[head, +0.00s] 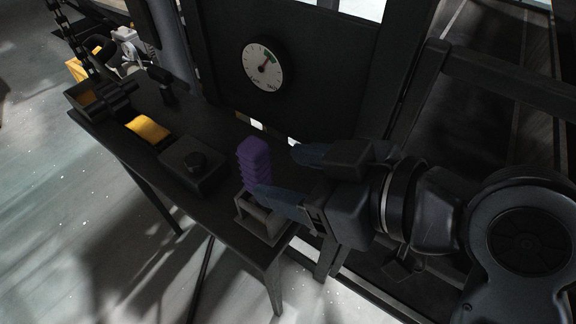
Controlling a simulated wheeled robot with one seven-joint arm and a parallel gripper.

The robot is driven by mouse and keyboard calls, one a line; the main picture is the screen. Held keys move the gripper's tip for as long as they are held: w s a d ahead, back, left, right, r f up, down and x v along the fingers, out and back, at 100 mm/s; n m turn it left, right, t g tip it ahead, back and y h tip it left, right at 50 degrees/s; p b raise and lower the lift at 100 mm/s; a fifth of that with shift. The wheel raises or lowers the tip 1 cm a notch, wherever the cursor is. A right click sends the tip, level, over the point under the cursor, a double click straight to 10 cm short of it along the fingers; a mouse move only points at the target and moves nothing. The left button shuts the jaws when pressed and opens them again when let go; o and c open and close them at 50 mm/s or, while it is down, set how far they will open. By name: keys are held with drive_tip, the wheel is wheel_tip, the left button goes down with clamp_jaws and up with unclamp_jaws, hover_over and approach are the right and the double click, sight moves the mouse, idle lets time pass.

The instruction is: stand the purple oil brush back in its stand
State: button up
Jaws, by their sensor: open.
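The purple oil brush (254,160) stands upright with its ribbed purple part uppermost. Its lower end is down inside the grey stand (246,219), a small open frame at the near right end of the dark table. My gripper (278,170) is open, just right of the brush. One finger lies in front of the brush's lower right side and the other is farther back. Whether a finger touches the brush cannot be told. The brush's lower end is partly hidden by the stand and the near finger.
The dark table (222,213) also holds a dark box with a knob (192,166), a yellow item (148,129) and a black open bin (92,100). A black panel with a round dial (263,67) rises behind. Clear floor (60,215) lies to the left.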

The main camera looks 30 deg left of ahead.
drive_tip(key=shift+p+v, duration=0.5)
drive_tip(key=shift+v, duration=1)
drive_tip(key=v, duration=0.7)
drive_tip(key=shift+d+r, duration=0.2)
drive_tip(key=shift+d, duration=0.15)
